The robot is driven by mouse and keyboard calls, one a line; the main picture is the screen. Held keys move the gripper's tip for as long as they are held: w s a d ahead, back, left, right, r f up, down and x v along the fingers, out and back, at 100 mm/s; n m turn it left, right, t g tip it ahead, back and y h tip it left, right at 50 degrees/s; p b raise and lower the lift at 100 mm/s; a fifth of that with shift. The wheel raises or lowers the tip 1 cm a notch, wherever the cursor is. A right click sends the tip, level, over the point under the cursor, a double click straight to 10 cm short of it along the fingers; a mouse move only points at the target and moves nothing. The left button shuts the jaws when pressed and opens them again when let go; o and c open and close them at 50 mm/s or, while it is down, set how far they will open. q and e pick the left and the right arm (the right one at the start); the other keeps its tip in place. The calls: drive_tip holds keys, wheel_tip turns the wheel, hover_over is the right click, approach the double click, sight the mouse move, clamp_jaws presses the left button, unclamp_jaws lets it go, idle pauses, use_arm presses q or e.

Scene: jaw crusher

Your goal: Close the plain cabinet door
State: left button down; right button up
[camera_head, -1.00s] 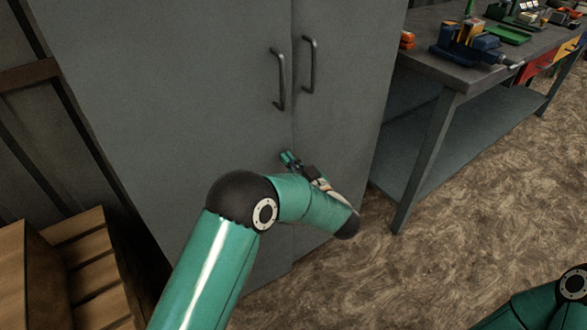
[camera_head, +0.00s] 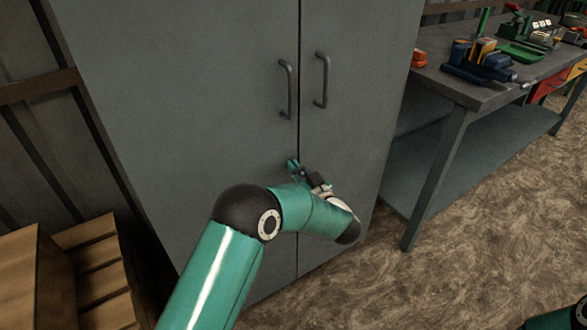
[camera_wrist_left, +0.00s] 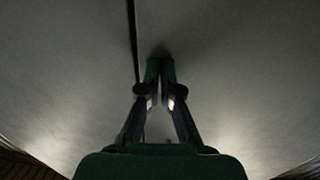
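The grey cabinet has two plain doors, the left door (camera_head: 190,110) and the right door (camera_head: 355,110), each with a dark bar handle. Both look shut or nearly so, with a thin dark seam between them; I cannot tell if they are fully flush. My left gripper (camera_head: 293,167) is at the seam, below the handles, its fingertips against or very near the door front. In the left wrist view the left gripper (camera_wrist_left: 160,66) has its fingers together with nothing between them, and the seam runs just left of the tips. My right gripper is out of view.
A grey workbench (camera_head: 470,92) with a blue vise (camera_head: 480,66) and tools stands right of the cabinet. Wooden crates (camera_head: 92,265) stand at the lower left. The brown floor (camera_head: 470,240) in front of the bench is clear.

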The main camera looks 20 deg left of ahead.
use_arm(q)
drive_tip(key=shift+w+a+r, duration=0.1)
drive_tip(key=shift+a+r, duration=0.25)
drive_tip(key=shift+r, duration=0.05)
drive_tip(key=w+d+v, duration=0.1)
drive_tip(key=v, duration=1.4)
drive_tip(key=w+a+f+m+t+h, duration=0.1)
drive_tip(key=w+a+f+m+h, duration=0.2)
drive_tip(key=f+h, duration=0.55)
drive_tip(key=s+f+m+g+h, duration=0.4)
drive_tip(key=s+f+g+h, duration=0.25)
drive_tip(key=s+f, duration=1.1)
drive_tip(key=s+f+g+h, duration=0.1)
drive_tip(key=s+f+g, duration=0.15)
drive_tip(key=s, duration=0.45)
drive_tip(key=s+f+g+h, duration=0.1)
drive_tip(key=s+f+g, duration=0.15)
drive_tip(key=s, duration=0.45)
wheel_tip(320, 180, up, 22)
drive_tip(key=p, duration=2.1)
drive_tip(key=shift+s+d+g+p, duration=0.25)
drive_tip(key=shift+g+p, duration=0.05)
drive_tip(key=shift+g, duration=0.15)
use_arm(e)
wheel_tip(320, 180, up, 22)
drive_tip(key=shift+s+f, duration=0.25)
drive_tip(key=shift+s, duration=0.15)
